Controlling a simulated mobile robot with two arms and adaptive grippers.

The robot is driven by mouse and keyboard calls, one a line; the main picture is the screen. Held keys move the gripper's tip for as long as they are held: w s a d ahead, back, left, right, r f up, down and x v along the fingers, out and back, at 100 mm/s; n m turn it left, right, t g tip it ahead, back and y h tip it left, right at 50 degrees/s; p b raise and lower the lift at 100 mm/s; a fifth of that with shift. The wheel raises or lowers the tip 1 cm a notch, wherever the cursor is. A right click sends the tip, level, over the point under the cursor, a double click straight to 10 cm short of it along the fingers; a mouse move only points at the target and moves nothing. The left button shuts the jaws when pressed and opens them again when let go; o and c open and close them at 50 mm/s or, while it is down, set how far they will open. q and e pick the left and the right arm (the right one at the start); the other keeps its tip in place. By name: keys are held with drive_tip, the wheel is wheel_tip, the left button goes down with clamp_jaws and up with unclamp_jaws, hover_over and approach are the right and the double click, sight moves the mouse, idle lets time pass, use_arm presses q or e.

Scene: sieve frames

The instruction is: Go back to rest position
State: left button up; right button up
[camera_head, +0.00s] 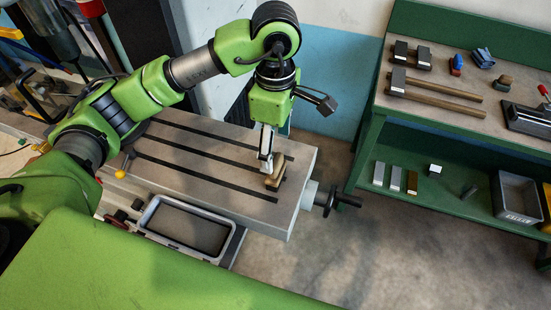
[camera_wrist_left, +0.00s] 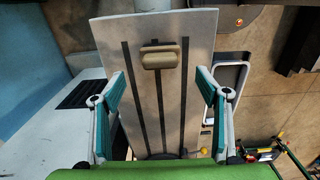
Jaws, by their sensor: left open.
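My left gripper (camera_head: 267,160) hangs above the right end of a grey slotted machine table (camera_head: 200,152). In the left wrist view my gripper (camera_wrist_left: 160,76) has its two fingers spread wide with nothing between them. A small tan wooden piece (camera_head: 276,172) lies on the table close to the fingertips in the head view. In the left wrist view the wooden piece (camera_wrist_left: 160,58) lies across the slots, beyond the fingertips and apart from them. My right gripper is in neither view.
A grey-rimmed tray (camera_head: 187,227) sits at the table's front edge. A handwheel (camera_head: 338,198) sticks out at the table's right. A green workbench (camera_head: 455,110) with hammers and other tools stands at the right; its lower shelf holds metal blocks and a grey bin (camera_head: 517,198).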

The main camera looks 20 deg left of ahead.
use_arm(q)
drive_tip(key=shift+r, duration=0.6)
